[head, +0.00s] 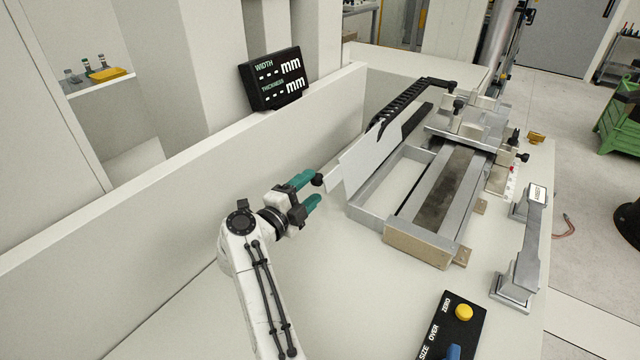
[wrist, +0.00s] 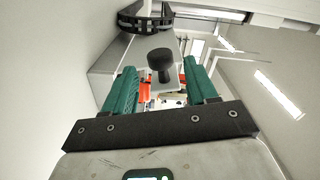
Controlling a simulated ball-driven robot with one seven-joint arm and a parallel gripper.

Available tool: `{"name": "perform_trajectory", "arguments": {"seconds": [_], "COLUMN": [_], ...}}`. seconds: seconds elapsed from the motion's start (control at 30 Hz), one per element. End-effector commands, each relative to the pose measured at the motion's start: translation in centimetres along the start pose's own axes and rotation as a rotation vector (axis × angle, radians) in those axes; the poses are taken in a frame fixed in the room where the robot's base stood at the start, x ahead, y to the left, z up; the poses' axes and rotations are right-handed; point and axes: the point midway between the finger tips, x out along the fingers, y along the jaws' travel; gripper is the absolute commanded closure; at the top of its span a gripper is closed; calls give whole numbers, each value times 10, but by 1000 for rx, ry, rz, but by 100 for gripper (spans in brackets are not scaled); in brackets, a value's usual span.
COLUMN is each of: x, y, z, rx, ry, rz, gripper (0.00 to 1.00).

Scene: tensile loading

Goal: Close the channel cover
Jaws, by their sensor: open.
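The channel cover (head: 372,150) is a long pale grey plate. It stands tilted up along the left side of the measuring device (head: 440,195), so the channel beside it is open. A black knob (head: 318,180) sits at the cover's near end. My gripper (head: 312,189) has teal fingers and is open, with its fingertips close to the knob. In the wrist view the knob (wrist: 160,60) appears between and just beyond the two fingertips. I cannot tell whether either finger touches it. Nothing is held.
A low white wall (head: 200,150) runs along the left, with a display (head: 274,80) on it. A grey handled bracket (head: 525,250) and a button box (head: 452,325) stand on the right of the white table. The table's near middle is clear.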

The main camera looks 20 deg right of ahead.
Motion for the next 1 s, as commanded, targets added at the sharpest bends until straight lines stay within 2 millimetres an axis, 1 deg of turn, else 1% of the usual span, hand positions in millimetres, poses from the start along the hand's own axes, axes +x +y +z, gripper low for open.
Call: {"name": "perform_trajectory", "arguments": {"seconds": [0.03, 0.1, 0.2, 0.3, 0.43, 0.67, 0.77, 1.0], "x": [10, 21, 33, 41, 45, 46, 46, 46], "y": [3, 3, 2, 1, 0, -1, -1, 0], "z": [1, 0, 1, 0, 0, 0, 0, 0], "rx": [3, 1, 2, 2, 0, 0, 0, 0], "ry": [2, 2, 2, 0, -1, -1, -1, -1], "rz": [0, -1, 0, -1, -1, -1, -1, -1], "gripper": [43, 43, 43, 43, 43, 43, 50, 73]}}
